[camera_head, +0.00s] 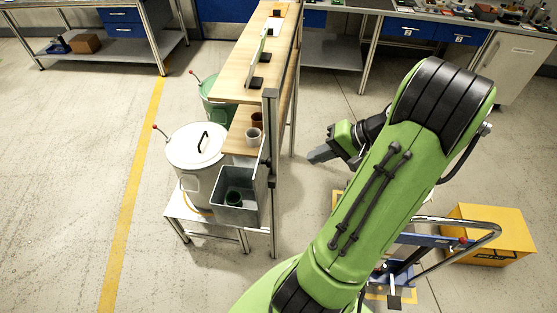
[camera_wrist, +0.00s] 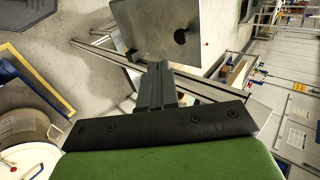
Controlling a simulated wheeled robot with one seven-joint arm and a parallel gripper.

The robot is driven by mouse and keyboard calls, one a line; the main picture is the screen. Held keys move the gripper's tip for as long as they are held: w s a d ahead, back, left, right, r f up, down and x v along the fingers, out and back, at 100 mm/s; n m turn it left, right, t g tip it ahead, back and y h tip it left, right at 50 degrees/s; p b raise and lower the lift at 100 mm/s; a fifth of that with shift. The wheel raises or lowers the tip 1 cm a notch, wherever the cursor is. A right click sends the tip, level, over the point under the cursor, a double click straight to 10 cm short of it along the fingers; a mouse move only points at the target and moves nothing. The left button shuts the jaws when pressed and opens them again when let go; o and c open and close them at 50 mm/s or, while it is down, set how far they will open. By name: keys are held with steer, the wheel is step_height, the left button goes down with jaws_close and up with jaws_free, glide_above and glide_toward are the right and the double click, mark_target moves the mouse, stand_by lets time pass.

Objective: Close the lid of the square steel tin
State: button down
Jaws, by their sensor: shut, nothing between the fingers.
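In the head view, a square grey steel tin (camera_head: 236,212) stands open on a low stand, left of the shelf post. The wrist view shows the fingers (camera_wrist: 152,85) closed; I cannot tell the tin there for sure.
A tall metal post (camera_head: 271,140) and wooden shelf (camera_head: 250,75) stand between my gripper and the tin's side. A white drum (camera_head: 196,147) with a black-handled lid is left of the tin. A blue trolley (camera_head: 405,255) and yellow cabinet (camera_head: 490,235) are at right.

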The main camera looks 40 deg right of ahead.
steer(key=w+a+f, duration=0.4)
steer(key=w, duration=0.3)
steer(key=shift+a+f, duration=0.4)
steer(key=shift+w+r, duration=0.1)
steer(key=shift+r, duration=0.05)
